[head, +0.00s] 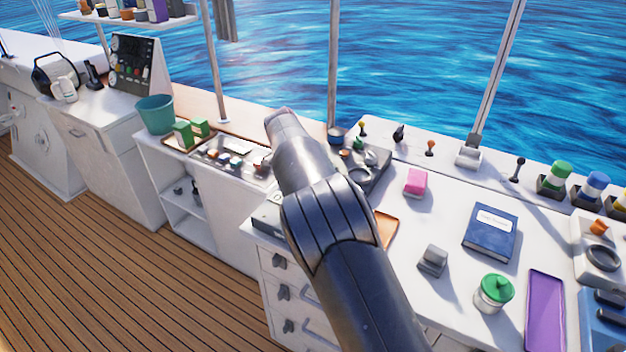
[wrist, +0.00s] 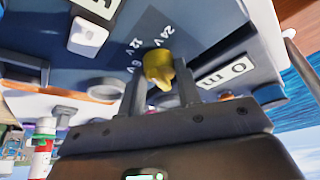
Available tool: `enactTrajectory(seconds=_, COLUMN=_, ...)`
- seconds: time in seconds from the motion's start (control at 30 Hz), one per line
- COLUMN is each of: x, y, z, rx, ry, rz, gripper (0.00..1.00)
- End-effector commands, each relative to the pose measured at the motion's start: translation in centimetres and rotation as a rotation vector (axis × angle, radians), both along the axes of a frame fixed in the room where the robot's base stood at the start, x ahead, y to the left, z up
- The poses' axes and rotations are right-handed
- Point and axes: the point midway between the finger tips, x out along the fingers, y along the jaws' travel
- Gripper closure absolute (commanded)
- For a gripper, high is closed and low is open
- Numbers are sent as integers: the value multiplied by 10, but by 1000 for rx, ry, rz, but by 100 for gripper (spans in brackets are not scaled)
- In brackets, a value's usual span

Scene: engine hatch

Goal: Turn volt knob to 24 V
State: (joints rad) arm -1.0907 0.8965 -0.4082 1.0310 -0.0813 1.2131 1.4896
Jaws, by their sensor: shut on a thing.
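In the wrist view the yellow volt knob (wrist: 157,64) sits on a dark panel (wrist: 205,25). White marks 24 V, 12 V and 6 V (wrist: 135,43) run in an arc beside it. My gripper (wrist: 160,78) has one finger on each side of the knob and is shut on it. The knob's narrow yellow part points toward my gripper's palm. I cannot tell which mark the knob is set to. In the head view my arm covers my gripper, and I cannot make out the volt knob there.
A pink block (head: 416,182), a blue book (head: 490,232), a grey block (head: 433,260), a green-lidded jar (head: 494,292) and a purple tray (head: 545,310) are on the white counter. A teal bucket (head: 155,114) stands farther left. The wooden deck (head: 110,270) is clear.

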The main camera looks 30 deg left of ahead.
Motion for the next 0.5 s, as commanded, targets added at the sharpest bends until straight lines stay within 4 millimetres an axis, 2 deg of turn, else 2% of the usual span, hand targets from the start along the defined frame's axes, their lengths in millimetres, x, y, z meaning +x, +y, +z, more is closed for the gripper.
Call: enactTrajectory(seconds=0.5, x=2, y=3, z=-1, rx=1, ry=1, rz=-446, gripper=92)
